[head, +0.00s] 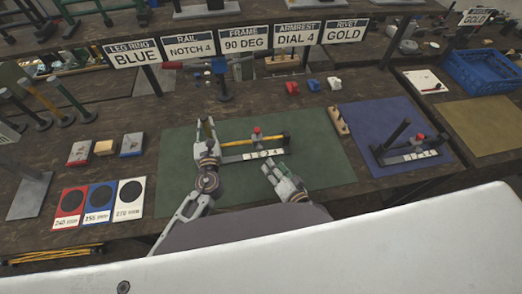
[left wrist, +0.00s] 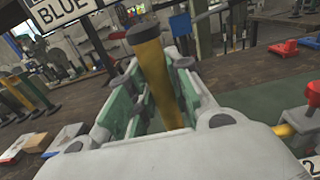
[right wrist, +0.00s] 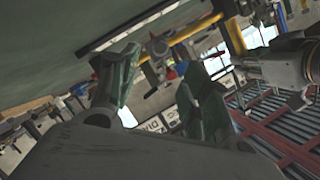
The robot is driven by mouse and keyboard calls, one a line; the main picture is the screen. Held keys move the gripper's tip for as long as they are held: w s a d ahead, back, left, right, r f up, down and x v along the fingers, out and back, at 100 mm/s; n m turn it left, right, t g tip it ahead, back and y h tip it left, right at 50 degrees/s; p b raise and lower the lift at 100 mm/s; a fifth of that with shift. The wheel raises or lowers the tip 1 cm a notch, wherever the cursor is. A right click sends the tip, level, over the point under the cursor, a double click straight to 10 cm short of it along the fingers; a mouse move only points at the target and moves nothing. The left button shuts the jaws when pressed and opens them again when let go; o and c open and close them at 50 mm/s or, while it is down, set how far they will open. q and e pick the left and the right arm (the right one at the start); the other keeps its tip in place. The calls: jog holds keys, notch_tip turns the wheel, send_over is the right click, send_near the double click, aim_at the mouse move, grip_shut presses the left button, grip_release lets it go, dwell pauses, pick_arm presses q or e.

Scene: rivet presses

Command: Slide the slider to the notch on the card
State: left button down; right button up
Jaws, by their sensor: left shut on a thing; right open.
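The card (head: 192,46) reads "RAIL NOTCH 4". The rail fixture lies on the green mat, with a yellow rod (head: 277,141) and a numbered white strip (head: 265,155) along its front. The slider (head: 257,133), with a red knob on top, sits about midway along the rod; which notch it is at is unclear. Its red knob also shows in the left wrist view (left wrist: 313,93). My left gripper (head: 208,130) is shut on an upright yellow post (left wrist: 158,80) with a black cap, at the fixture's left end. My right gripper (head: 274,172) is open and empty, just in front of the strip.
A blue mat (head: 385,125) with a second fixture (head: 410,155) lies to the right. Red, blue and white discs cards (head: 98,203) lie at left. The green mat's right part is clear.

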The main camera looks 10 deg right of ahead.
aim_at(260, 150)
jog(key=shift+x, duration=5.65)
jog(key=shift+w+a+r, duration=0.1)
grip_shut()
